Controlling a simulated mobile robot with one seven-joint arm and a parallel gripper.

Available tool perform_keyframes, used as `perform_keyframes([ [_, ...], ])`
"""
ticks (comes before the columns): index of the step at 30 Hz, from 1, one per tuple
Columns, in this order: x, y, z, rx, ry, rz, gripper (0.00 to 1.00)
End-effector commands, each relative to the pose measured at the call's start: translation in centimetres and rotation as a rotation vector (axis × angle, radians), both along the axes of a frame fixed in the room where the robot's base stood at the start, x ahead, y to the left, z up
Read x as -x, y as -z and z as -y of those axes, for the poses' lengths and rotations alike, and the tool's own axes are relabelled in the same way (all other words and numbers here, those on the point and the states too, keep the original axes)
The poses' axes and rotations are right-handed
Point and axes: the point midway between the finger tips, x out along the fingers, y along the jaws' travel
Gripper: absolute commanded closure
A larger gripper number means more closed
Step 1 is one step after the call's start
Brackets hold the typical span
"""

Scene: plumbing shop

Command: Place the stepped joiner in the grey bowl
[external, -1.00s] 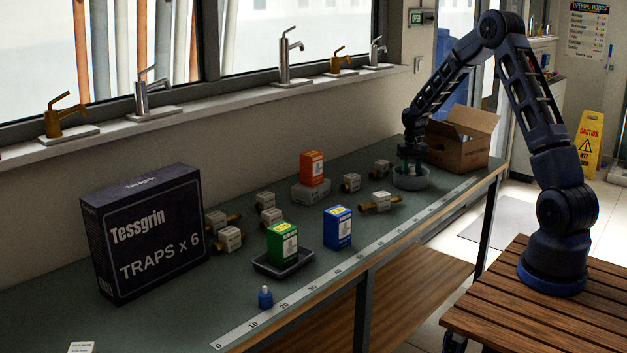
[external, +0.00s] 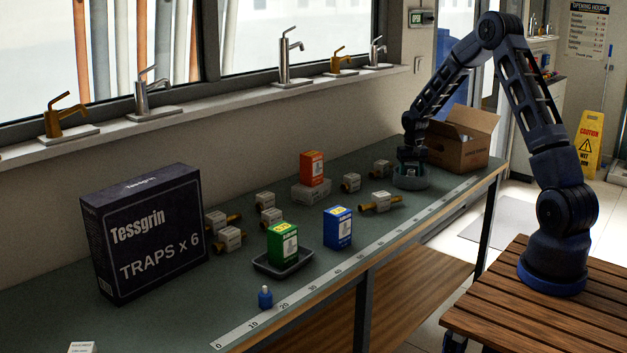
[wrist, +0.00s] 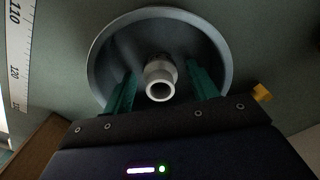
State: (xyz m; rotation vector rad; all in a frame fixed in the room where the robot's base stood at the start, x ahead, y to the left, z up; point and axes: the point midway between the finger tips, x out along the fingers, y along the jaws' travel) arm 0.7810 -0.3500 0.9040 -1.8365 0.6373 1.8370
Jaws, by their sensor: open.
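The stepped joiner (wrist: 159,83) is a pale grey-white tube with a wider and a narrower part. In the wrist view it stands with an open end facing the camera, inside the outline of the grey bowl (wrist: 218,47). My gripper (wrist: 161,92) is open, with one green finger on each side of the joiner and visible gaps between. In the external view the grey bowl (external: 427,182) sits at the far right part of the bench, and my gripper (external: 411,168) is down over it. The joiner is mostly hidden there.
A cardboard box (external: 462,143) stands just behind and right of the bowl. A boxed fitting with a brass end (external: 380,203) lies to its left. Blue (external: 338,228), green (external: 282,243) and orange (external: 312,168) boxes stand further left. A ruler strip (external: 345,268) runs along the front edge.

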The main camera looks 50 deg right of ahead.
Motion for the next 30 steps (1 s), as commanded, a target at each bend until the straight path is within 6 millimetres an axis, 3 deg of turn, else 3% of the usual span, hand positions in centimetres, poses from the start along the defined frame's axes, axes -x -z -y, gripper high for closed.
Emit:
perform_keyframes([
  [15, 0.0, -8.9, 0.0, 0.002, 0.001, 0.002, 0.42],
  [25, 0.0, -11.9, -0.1, 0.002, -0.002, 0.002, 0.42],
  [30, 1.0, -14.6, -2.0, 0.012, -0.034, 0.019, 0.42],
])
